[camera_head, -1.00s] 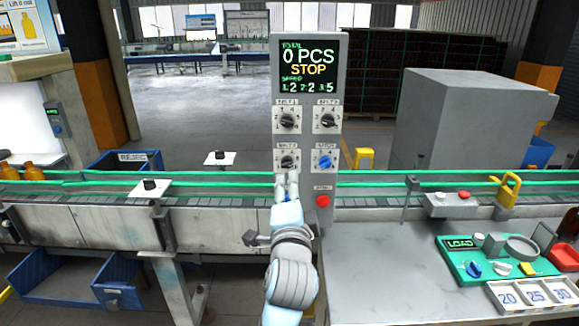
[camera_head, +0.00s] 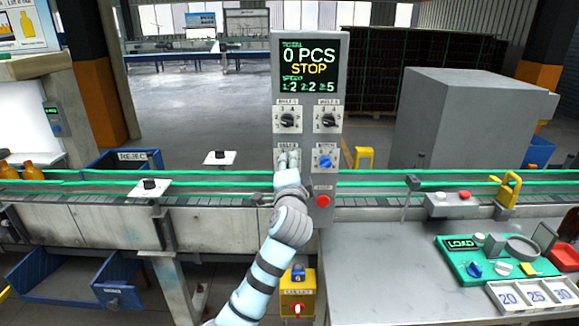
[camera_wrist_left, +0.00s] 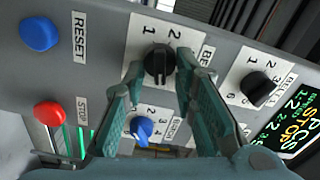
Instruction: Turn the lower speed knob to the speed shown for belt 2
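A grey control post carries a display (camera_head: 309,70) reading 0 PCS, STOP and speeds 1:2, 2:2, 3:5. Below are two black upper knobs (camera_head: 288,120) (camera_head: 327,120) and a blue batch knob (camera_head: 325,161). My left gripper (camera_head: 287,160) covers the lower left knob in the head view. In the left wrist view this black knob (camera_wrist_left: 158,64) sits between the tips of my left gripper's open fingers (camera_wrist_left: 157,82). I cannot tell whether they touch it. Its exact setting is unclear. My right gripper is not in view.
A red stop button (camera_head: 323,201) sits low on the post, just right of my wrist. The wrist view also shows a blue reset button (camera_wrist_left: 40,34). A conveyor with green rails (camera_head: 420,184) runs behind. A yellow box (camera_head: 297,292) stands below my forearm.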

